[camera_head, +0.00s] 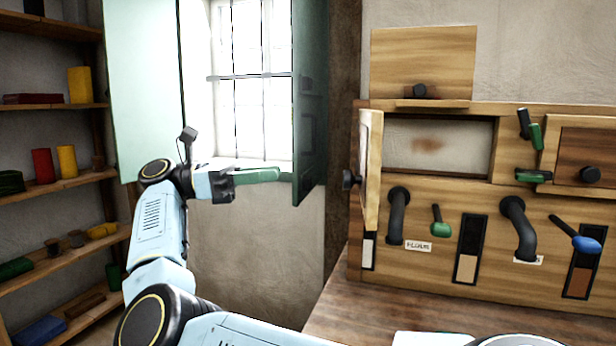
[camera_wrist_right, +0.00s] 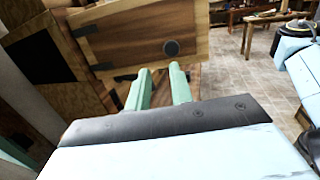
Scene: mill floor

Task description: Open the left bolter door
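The left bolter door (camera_head: 371,170) stands swung out from the cabinet front, seen nearly edge-on, with its black knob (camera_head: 350,180) on the outer face. The opening (camera_head: 440,145) beside it is uncovered and shows a pale inside with a brownish patch. My right gripper (camera_head: 279,174) is left of the door, level with the knob and apart from it. In the right wrist view its green fingers (camera_wrist_right: 160,85) have a narrow gap with nothing held between them. Ahead of them is a wooden door panel (camera_wrist_right: 125,35) with a dark knob (camera_wrist_right: 172,47). My left gripper is out of view.
The right bolter door (camera_head: 570,150) is shut, with green-handled latches (camera_head: 535,137) beside it. Black spouts, a green lever (camera_head: 440,228) and a blue lever (camera_head: 585,242) stick out below. A barred window with green shutters (camera_head: 310,110) is behind my arm. Shelves (camera_head: 60,185) stand left.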

